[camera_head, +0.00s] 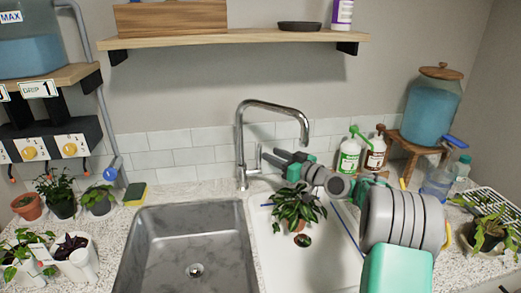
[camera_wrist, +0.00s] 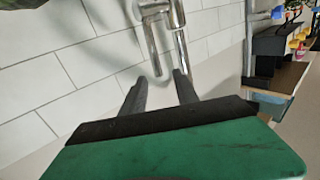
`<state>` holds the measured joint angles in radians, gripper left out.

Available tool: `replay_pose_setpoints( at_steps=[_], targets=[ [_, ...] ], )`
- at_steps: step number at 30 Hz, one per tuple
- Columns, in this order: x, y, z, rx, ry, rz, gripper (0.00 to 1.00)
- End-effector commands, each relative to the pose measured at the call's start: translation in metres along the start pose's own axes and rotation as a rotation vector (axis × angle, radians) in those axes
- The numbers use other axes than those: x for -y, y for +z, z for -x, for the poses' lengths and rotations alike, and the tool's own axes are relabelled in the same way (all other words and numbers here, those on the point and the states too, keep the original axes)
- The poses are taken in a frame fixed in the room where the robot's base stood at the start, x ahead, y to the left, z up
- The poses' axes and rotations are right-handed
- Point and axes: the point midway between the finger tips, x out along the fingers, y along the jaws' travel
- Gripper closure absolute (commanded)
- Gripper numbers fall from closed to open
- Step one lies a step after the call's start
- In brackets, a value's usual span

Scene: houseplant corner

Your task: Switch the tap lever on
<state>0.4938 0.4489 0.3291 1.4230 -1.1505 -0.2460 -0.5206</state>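The chrome tap (camera_head: 240,140) stands behind the sink, its spout arching to the right. Its small upright lever (camera_head: 258,156) is on the tap's right side. My gripper (camera_head: 269,156) is just right of the lever with its fingers pointing at it. In the wrist view my gripper (camera_wrist: 160,84) is open, with a gap between the fingers and nothing held. The chrome lever (camera_wrist: 152,50) shows beyond the fingertips there, beside the tap body (camera_wrist: 179,35). I cannot tell whether a finger touches the lever. No water is visible from the spout.
A potted plant (camera_head: 297,207) stands in the white basin below my arm. The grey sink (camera_head: 185,215) holds no objects. Green (camera_head: 349,155) and brown (camera_head: 376,150) bottles stand behind my arm. A wooden shelf (camera_head: 240,37) hangs above the tap; a sponge (camera_head: 135,193) lies left.

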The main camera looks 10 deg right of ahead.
Motion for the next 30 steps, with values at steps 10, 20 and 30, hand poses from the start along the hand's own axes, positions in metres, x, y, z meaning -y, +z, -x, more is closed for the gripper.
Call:
replay_pose_setpoints(
  at_steps=[10, 20, 30],
  targets=[
    [-0.006, -0.007, -0.045, -0.038, -0.001, 0.000, 0.64],
    [-0.008, -0.006, -0.075, -0.038, 0.004, -0.001, 0.64],
    [-0.008, -0.006, -0.075, -0.037, 0.004, -0.001, 0.79]
  ],
)
